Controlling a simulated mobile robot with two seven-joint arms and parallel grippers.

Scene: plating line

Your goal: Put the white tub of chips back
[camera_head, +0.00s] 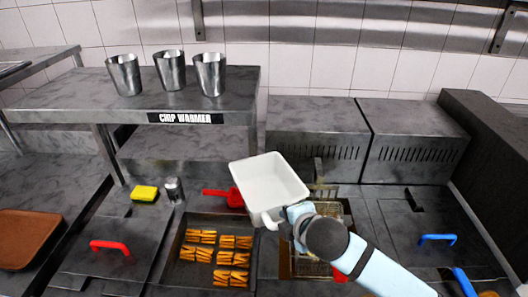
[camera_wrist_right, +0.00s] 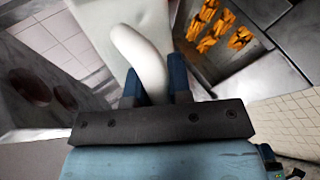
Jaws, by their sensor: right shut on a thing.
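The white tub (camera_head: 266,184) is held in the air above the counter, tilted, with its open top toward the head camera. It looks empty inside. My right gripper (camera_head: 286,217) is shut on the tub's white handle, which also shows between the fingers in the right wrist view (camera_wrist_right: 142,60). Several bundles of chips (camera_head: 217,258) lie in a sunken tray (camera_head: 187,276) in the counter, left of and below the tub. My left gripper is not in view.
The chip warmer shelf (camera_head: 120,105) carries several metal cups (camera_head: 170,70). A red-handled tool (camera_head: 220,194), a shaker (camera_head: 174,190) and a yellow sponge (camera_head: 144,193) are left of the tub. Wire fryer baskets (camera_head: 310,267) lie under my right arm. A brown tray (camera_head: 28,238) is far left.

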